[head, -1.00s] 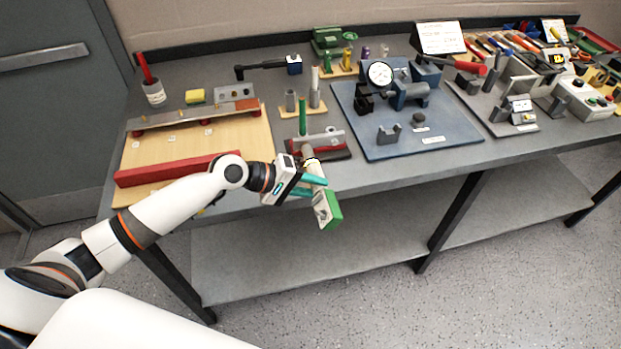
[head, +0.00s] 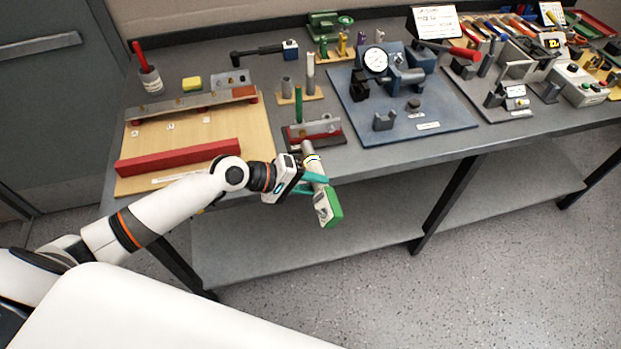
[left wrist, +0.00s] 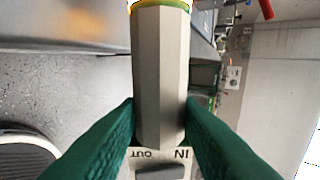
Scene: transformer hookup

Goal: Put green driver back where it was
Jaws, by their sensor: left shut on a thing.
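My left gripper (head: 311,186) is shut around a driver (head: 309,162) with a pale grey faceted body and a green and white end (head: 329,207). The driver is held tilted, just off the front edge of the bench, its green end lower and toward me. In the left wrist view the teal fingers (left wrist: 160,125) press on both sides of the grey body (left wrist: 160,70). A yellow-green ring shows at its top and a label with IN and OUT at its bottom. My right gripper is not in view.
A dark red stand with a grey bracket (head: 314,131) lies just behind the driver, with a green rod (head: 298,103) behind it. A wooden board with a red bar (head: 180,157) is at left. A blue plate (head: 450,115) is at right. Open floor lies in front.

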